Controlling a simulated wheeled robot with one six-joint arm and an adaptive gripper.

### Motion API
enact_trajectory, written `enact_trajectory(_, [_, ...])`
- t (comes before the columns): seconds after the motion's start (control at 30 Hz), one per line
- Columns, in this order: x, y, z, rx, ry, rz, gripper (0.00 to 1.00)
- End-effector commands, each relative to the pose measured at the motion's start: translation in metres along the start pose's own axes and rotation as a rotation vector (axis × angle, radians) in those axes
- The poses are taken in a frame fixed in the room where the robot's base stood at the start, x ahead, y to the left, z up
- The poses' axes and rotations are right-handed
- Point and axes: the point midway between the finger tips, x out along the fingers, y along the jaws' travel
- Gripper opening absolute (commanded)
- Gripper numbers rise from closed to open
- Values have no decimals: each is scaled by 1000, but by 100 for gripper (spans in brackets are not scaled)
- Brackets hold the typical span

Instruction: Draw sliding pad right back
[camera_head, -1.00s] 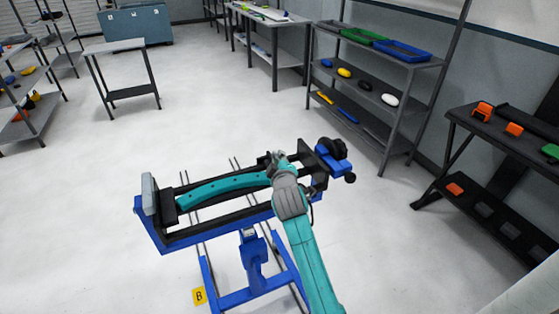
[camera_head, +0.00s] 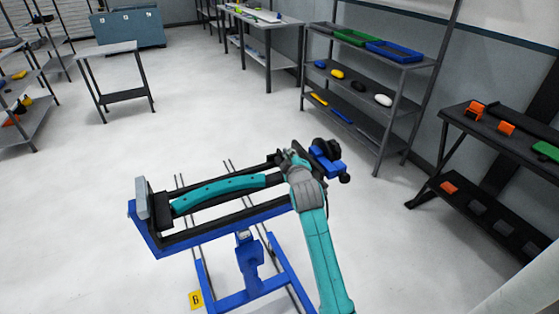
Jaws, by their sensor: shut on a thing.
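A blue and black clamping fixture (camera_head: 160,243) stands on a blue stand at the centre. A curved teal piece (camera_head: 218,189) with a row of small dark holes lies along it. Its left end is at the black and grey left end block (camera_head: 142,200). My gripper (camera_head: 284,158) is at the fixture's right end, shut on the sliding pad there. The gripper and my arm hide most of this pad. A blue block with black knobs (camera_head: 326,160) sits just right of my gripper.
A grey shelf rack (camera_head: 350,110) with bins and small parts stands behind on the right. A dark bench (camera_head: 462,118) with orange parts is at the far right. A small table (camera_head: 112,50) is at the back left. The floor around the fixture is clear.

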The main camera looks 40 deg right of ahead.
Motion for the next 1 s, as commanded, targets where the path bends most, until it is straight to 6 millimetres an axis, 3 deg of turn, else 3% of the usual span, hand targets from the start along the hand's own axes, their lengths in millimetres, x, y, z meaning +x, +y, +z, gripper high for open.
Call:
enact_trajectory(0.4, [2, 5, 7, 0, 0, 0, 0])
enact_trajectory(0.43, [2, 5, 7, 0, -1, 0, 19])
enact_trajectory(0.47, [2, 5, 7, 0, -1, 0, 23])
enact_trajectory(0.8, [0, 4, 7, 0, 0, 0, 23])
enact_trajectory(1.0, [-24, 4, 7, -1, 0, 0, 23])
